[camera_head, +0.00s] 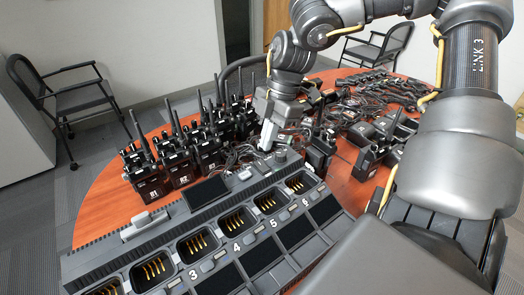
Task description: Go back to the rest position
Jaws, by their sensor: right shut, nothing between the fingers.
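My right arm comes in from the right and reaches over the table. My right gripper (268,137) is shut and empty, pointing down just behind the back edge of the charger. Some cables and radios lie close around it, and I cannot tell whether it touches them. My left gripper is not in view.
A grey multi-slot charger (240,222) fills the front, with its visible pockets empty. Several black radios (180,167) stand upright on the wooden table (95,203) at left. More radios (367,158) and dark cables (350,105) crowd the right. Chairs (75,98) stand beyond the table.

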